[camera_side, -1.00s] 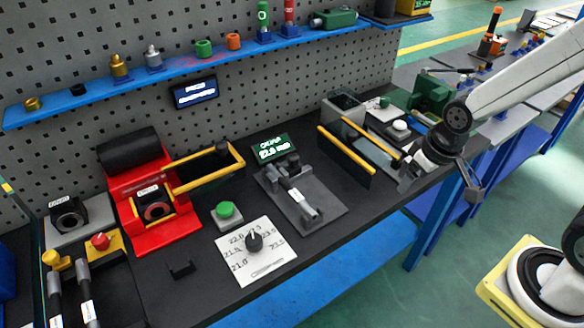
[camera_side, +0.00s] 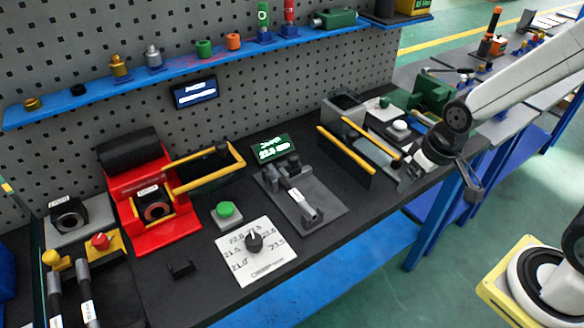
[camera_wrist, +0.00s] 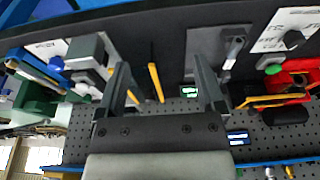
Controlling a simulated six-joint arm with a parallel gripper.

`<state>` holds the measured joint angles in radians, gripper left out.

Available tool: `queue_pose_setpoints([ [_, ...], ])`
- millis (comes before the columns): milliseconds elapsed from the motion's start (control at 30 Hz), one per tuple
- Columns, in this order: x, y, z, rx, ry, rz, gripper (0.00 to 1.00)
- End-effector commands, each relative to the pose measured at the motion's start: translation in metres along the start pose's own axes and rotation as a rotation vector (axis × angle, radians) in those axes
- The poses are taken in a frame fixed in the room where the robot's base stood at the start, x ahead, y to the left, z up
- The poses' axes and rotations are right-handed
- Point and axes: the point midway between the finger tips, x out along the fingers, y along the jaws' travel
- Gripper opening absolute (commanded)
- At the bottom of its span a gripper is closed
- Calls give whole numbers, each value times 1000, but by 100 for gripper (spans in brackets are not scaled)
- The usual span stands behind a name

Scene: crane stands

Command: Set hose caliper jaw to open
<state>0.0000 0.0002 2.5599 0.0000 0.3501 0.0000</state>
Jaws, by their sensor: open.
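The hose caliper (camera_side: 290,187), with a pale hose piece on a grey plate (camera_side: 327,209), lies on the black bench. Behind it a small green display (camera_side: 270,147) shows white text, too small to read surely. The caliper and plate (camera_wrist: 207,43) also show in the wrist view, where one finger partly overlaps them. The jaw setting is too small to tell. My gripper (camera_side: 438,190) is at the bench's right end, well right of the caliper and apart from it. Its fingers are spread and empty in the wrist view (camera_wrist: 162,75).
A white dial card (camera_side: 268,268) with a black knob and a green button (camera_side: 225,210) are left of the caliper. Yellow-topped walls (camera_side: 345,150) stand between my gripper and the caliper. A red machine (camera_side: 150,200) is farther left. A blue shelf (camera_side: 225,63) hangs behind.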

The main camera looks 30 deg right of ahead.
Motion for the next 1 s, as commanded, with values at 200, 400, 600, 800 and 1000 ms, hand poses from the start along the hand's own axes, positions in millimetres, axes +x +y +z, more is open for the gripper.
queue_pose_setpoints([
  [200, 0, 0, 0, 0, 0, 0, 88],
  [400, 0, 0, 0, 0, 0, 0, 81],
  [600, 0, -1, -6, -13, -3, -1, 81],
  [800, 3, -6, -34, -72, -20, -5, 81],
  [1000, 8, -16, -79, -178, -51, -13, 81],
])
